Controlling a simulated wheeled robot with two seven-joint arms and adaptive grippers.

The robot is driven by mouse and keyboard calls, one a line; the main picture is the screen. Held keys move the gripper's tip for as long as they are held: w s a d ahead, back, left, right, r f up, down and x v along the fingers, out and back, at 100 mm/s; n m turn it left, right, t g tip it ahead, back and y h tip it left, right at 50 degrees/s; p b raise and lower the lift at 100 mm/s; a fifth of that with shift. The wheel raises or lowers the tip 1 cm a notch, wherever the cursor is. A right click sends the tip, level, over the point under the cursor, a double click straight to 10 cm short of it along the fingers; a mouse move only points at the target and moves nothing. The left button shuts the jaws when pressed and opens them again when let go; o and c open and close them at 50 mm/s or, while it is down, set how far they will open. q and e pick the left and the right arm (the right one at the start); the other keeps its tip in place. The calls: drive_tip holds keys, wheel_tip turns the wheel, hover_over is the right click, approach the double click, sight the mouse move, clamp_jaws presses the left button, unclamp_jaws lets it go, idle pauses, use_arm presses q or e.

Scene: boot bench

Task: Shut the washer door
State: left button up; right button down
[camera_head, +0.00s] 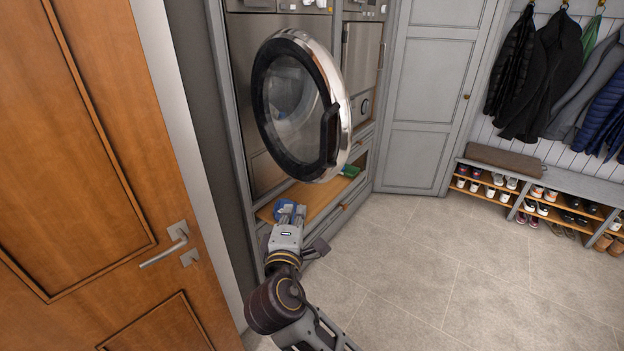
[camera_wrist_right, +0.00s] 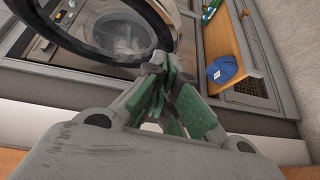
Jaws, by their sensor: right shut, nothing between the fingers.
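The washer door (camera_head: 300,105) is round, with a chrome rim, black ring and glass middle. It stands swung open, out from the front of the washer (camera_head: 250,60). In the right wrist view, part of the open door's dark ring (camera_wrist_right: 150,25) shows at the top, with the washer's drum opening (camera_wrist_right: 122,35) behind it. My right gripper (camera_head: 291,208) is below the door, in front of the wooden shelf, apart from the door in the head view. Its green-padded fingers (camera_wrist_right: 170,95) are closed together and empty. My left gripper is not in view.
A wooden shelf (camera_head: 265,212) under the washer holds a blue cap (camera_wrist_right: 222,69) and a green item (camera_head: 350,171). A brown wooden door (camera_head: 80,130) with a lever handle is close on the left. Coats and a shoe bench (camera_head: 590,186) are at right. The tiled floor (camera_head: 430,260) is clear.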

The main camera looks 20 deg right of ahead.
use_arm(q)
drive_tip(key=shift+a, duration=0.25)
use_arm(e)
drive_tip(key=r, duration=0.1)
drive_tip(key=s+r, duration=0.1)
drive_tip(key=r, duration=0.1)
drive_tip(key=shift+t+h, duration=0.3)
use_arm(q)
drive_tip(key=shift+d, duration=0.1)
use_arm(e)
drive_tip(key=shift+w+f, duration=0.1)
drive_tip(key=shift+w, duration=0.1)
drive_tip(key=p, duration=0.2)
approach(315, 166)
drive_tip(key=w, duration=0.4)
drive_tip(key=shift+w+d+f, duration=0.1)
drive_tip(key=shift+w+d, duration=0.15)
drive_tip(key=shift+d, duration=0.3)
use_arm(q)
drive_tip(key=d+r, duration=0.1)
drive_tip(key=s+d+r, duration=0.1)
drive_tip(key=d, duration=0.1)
use_arm(e)
drive_tip(key=shift+w+d, duration=0.1)
drive_tip(key=shift+d, duration=0.05)
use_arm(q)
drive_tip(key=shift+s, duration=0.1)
use_arm(e)
drive_tip(key=shift+d, duration=0.15)
